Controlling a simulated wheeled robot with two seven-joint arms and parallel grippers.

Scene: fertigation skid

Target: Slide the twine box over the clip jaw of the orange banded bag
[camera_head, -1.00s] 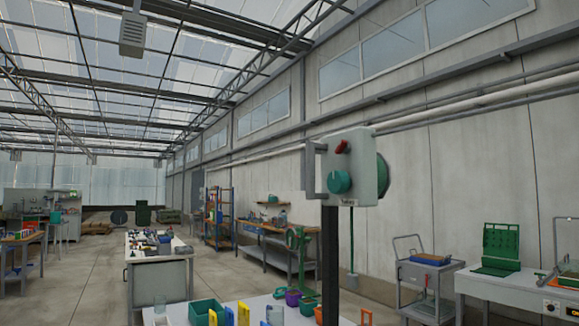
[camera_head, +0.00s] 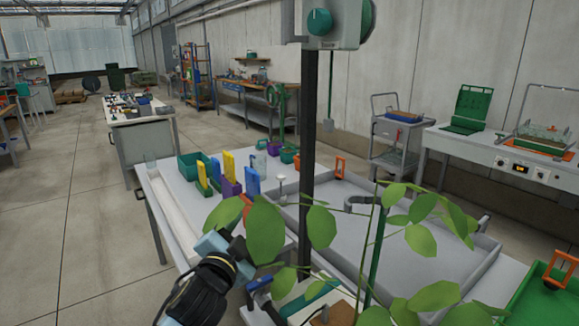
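I cannot pick out the twine box or the orange banded bag for certain. Several upright blue, yellow and purple pieces stand on the white table, among them a yellow one (camera_head: 228,164) and a blue one (camera_head: 252,180). An orange loop-shaped piece (camera_head: 339,166) stands at the far side of the grey tray. A red-orange thing shows partly behind leaves near the table's middle. My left gripper (camera_head: 225,246), black and light blue, is low in the picture at the table's front edge. Leaves partly cover it, so its fingers are unclear. My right gripper is not in view.
A leafy plant (camera_head: 265,232) and a dark post (camera_head: 308,130) stand in front of the table. A large grey tray (camera_head: 450,283) covers its right part. A green bin (camera_head: 190,165) sits at the back left. A green tray (camera_head: 530,300) is at lower right.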

